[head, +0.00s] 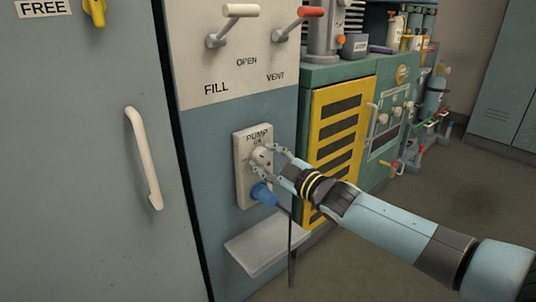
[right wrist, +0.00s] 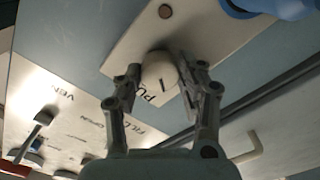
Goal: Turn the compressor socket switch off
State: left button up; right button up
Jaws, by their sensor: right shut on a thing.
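The compressor socket is a pale plate (head: 241,180) marked PUMP and ON on the blue-grey panel. Its round white switch knob (head: 258,157) sits below the label, partly hidden by my fingers. My right gripper (head: 268,160) reaches in from the right and is shut on the knob. In the right wrist view the knob (right wrist: 159,70) sits between the two fingers, with a dark mark on its face. The plate (right wrist: 215,35) shows behind it. A blue plug (head: 264,193) with a dark cable is in the socket's lower part. My left gripper is not in view.
FILL and VENT levers, one white (head: 240,11) and one red-tipped (head: 310,12), stick out above. A pale shelf (head: 265,247) juts out below. A yellow louvred panel (head: 338,125) stands right of the socket. A white door handle (head: 144,160) is at left.

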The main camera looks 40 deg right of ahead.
jog(key=n, duration=0.3)
jog(key=shift+p, duration=0.4)
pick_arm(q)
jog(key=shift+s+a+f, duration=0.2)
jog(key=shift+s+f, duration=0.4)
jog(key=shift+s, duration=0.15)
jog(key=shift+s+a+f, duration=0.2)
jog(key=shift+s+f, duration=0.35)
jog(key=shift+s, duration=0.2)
pick_arm(e)
jog(key=shift+n, duration=1.7)
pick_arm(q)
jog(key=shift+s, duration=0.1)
pick_arm(e)
jog(key=shift+f, duration=0.1)
jog(key=o, duration=1.2)
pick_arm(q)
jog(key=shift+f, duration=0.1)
pick_arm(e)
jog(key=s, duration=0.8)
jog(key=s+d, duration=0.1)
jog(key=s, duration=0.3)
